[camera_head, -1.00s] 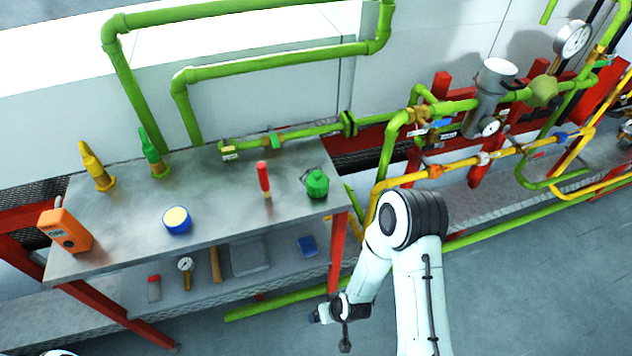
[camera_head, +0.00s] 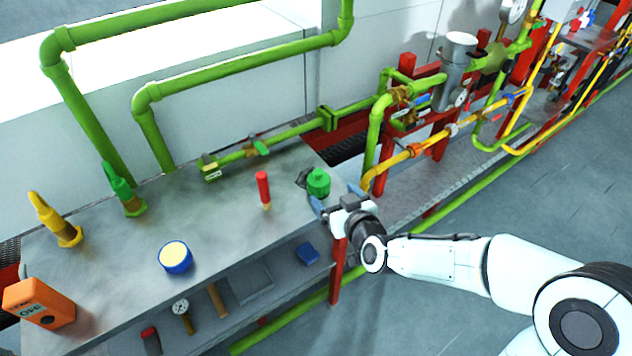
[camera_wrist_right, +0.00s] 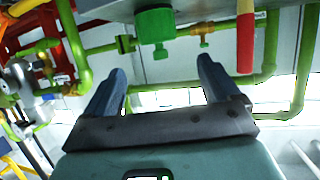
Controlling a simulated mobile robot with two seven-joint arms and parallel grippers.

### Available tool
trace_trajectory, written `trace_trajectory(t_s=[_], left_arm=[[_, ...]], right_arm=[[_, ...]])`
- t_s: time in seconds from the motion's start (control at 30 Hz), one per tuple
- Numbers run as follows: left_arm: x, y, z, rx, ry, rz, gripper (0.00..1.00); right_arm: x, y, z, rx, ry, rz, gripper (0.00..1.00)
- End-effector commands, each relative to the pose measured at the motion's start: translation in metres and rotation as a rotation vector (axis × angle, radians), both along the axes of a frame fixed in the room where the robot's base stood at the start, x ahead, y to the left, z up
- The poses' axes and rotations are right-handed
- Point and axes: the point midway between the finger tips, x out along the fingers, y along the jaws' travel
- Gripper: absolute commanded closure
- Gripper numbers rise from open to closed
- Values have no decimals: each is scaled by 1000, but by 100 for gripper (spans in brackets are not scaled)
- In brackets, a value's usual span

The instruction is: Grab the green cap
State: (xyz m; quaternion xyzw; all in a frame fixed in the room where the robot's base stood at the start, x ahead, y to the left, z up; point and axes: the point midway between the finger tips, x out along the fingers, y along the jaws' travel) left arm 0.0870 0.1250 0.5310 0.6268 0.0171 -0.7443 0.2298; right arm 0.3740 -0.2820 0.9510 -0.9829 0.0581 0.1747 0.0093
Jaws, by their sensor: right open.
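The green cap (camera_head: 318,183) is a short, rounded green piece with a narrower top, standing near the right end of the metal table (camera_head: 225,215). My right gripper (camera_head: 340,198) is at the table's right edge, just in front of the cap. Its fingers are apart and empty. In the right wrist view, the cap (camera_wrist_right: 155,24) shows past the fingertips (camera_wrist_right: 158,68), roughly in line with the gap between them. It is not between the fingers. My left gripper is out of view.
A red-handled tool (camera_head: 263,189) stands left of the cap. A blue-and-yellow round container (camera_head: 175,257), an orange meter (camera_head: 40,303), and yellow (camera_head: 54,220) and green (camera_head: 122,188) upright pieces are further left. Green pipes (camera_head: 290,133) run behind.

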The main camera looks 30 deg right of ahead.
Motion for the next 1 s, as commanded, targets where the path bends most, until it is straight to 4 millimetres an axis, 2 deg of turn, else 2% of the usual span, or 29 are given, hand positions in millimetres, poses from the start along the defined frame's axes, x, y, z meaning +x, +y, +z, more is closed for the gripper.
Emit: trace_trajectory(t_s=[0.4, 0.67, 0.8, 1.0], left_arm=[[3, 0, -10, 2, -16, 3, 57], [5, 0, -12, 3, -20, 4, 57], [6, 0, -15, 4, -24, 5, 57], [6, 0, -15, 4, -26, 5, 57]], right_arm=[[64, -8, -25, -3, -1, 0, 11], [82, -10, -33, -1, 0, -1, 11], [101, -12, -45, -3, 2, 0, 11], [120, -15, -50, -1, -1, -1, 11]])
